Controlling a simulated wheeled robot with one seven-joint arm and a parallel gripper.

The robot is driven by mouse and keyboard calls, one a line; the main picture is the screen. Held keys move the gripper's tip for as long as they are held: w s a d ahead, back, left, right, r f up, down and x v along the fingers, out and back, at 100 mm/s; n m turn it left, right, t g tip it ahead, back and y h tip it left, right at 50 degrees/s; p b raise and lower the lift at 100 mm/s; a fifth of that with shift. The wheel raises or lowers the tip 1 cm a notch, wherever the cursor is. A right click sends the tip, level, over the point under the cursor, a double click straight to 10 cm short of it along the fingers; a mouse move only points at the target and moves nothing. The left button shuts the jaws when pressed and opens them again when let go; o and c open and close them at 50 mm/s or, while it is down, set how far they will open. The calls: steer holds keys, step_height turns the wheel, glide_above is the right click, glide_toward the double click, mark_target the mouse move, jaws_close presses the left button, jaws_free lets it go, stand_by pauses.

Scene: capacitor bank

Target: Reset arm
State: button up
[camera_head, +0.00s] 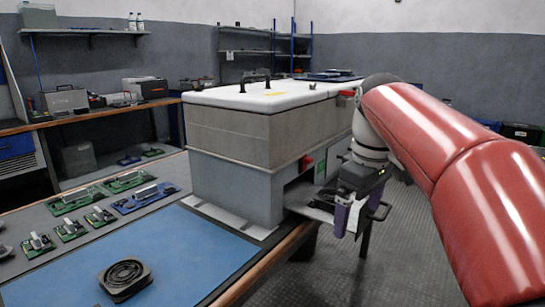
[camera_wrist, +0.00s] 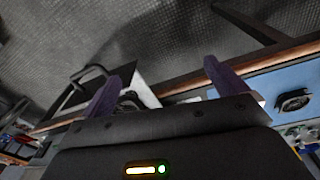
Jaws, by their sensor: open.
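My red and white arm reaches in from the right in the head view. My gripper (camera_head: 348,218) points down beside the right end of the grey capacitor bank (camera_head: 235,185). Its two purple fingers are apart, and they also show spread in the wrist view (camera_wrist: 162,72). No object shows between the fingertips. The bank has an opening low on its right side, with a light flat panel (camera_head: 312,208) sticking out there. The gripper overlaps the panel's outer end in the head view; I cannot tell whether they touch.
A black fan (camera_head: 125,277) lies on the blue mat (camera_head: 185,255) at the front of the bench. Several circuit boards (camera_head: 120,181) lie to the left of the bank. The floor (camera_head: 410,260) to the right is clear.

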steer(key=s+f+m+t, duration=0.4)
steer(key=s+f+m, duration=0.4)
steer(key=s+f, duration=0.8)
steer(key=shift+s+a, duration=0.3)
steer(key=shift+s, duration=0.6)
steer(key=shift+r, duration=0.1)
